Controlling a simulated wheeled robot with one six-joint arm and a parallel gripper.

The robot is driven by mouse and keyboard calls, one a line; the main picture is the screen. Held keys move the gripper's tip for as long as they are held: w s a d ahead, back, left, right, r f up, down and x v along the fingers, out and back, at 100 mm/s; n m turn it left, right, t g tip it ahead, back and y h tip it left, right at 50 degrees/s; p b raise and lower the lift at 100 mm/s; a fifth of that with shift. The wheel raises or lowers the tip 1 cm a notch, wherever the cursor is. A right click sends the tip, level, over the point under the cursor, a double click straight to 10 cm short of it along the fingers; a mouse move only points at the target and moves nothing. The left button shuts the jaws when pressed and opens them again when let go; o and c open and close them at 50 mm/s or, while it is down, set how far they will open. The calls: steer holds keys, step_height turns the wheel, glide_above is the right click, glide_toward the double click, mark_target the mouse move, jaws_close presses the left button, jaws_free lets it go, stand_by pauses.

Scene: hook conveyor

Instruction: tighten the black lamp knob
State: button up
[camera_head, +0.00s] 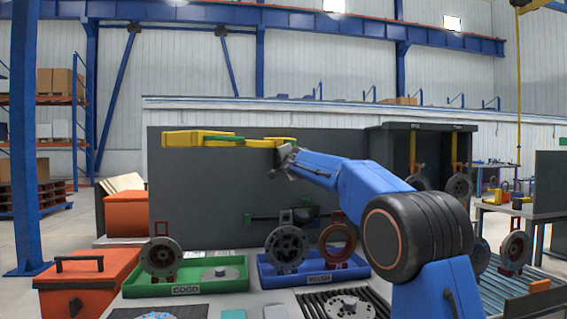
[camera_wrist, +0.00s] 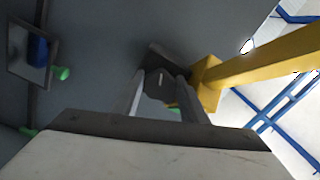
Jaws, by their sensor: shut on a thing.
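The yellow lamp arm (camera_head: 190,138) stretches level across the top of the dark grey back panel. My gripper (camera_head: 284,156) is at the right end of this arm, reached from the right by my blue arm. In the wrist view the black lamp knob (camera_wrist: 168,62) is a dark piece beside the yellow end block of the lamp arm (camera_wrist: 255,62). My gripper (camera_wrist: 161,84) has its two fingers on either side of the knob and is shut on it. The knob is too small and hidden in the head view to make out.
Below stand a green tray (camera_head: 184,290) marked GOOD and a blue tray (camera_head: 262,274), with round metal parts in and around them. Orange boxes (camera_head: 88,283) are at the left. A dark cabinet (camera_head: 425,137) stands behind my arm. The panel face below the lamp arm's left part is clear.

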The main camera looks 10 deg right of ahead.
steer(key=shift+f+m, duration=0.15)
steer(key=shift+m, duration=0.35)
steer(key=o, duration=1)
steer(key=shift+o, duration=0.2)
steer(key=s, duration=1.7)
steer(key=shift+s, duration=0.2)
